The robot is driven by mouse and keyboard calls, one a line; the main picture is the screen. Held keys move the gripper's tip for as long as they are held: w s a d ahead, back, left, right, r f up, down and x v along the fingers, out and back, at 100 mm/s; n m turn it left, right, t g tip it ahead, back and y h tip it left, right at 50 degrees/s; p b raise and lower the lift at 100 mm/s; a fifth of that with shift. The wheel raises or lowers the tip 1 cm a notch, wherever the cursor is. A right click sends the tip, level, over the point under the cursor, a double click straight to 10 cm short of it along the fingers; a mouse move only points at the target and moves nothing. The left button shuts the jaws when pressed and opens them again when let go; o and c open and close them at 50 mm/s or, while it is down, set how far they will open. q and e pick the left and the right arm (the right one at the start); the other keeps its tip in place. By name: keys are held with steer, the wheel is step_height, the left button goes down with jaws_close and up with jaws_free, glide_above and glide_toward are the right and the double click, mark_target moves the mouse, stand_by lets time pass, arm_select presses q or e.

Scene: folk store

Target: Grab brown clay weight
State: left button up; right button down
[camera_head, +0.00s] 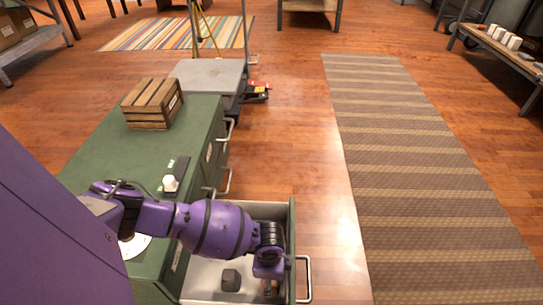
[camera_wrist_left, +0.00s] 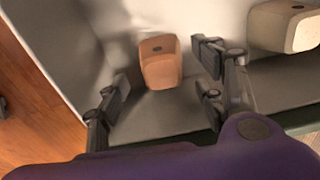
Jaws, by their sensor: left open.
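The brown clay weight (camera_wrist_left: 160,62) is a small orange-brown block with rounded edges and a dark mark on its top. It lies on the floor of an open drawer (camera_head: 290,225), near the drawer wall. My left gripper (camera_wrist_left: 165,88) is open and empty, pointing down into the drawer. In the left wrist view the weight shows between and just beyond its spread fingers; I cannot tell whether they touch it. In the head view my left arm mostly hides the gripper and this weight. My right gripper is not in view.
A dark grey weight (camera_head: 231,280) lies in the drawer. A beige weight (camera_wrist_left: 284,26) shows at the right in the wrist view. The green cabinet top (camera_head: 90,155) holds a wooden crate (camera_head: 150,104) and a small white item (camera_head: 170,183). Open floor lies right of the drawer.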

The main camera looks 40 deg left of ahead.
arm_select(q)
step_height(320, 180, down, 3)
steer(key=shift+r+b, duration=0.1)
steer(key=shift+b, duration=0.55)
steer(key=c, duration=1.5)
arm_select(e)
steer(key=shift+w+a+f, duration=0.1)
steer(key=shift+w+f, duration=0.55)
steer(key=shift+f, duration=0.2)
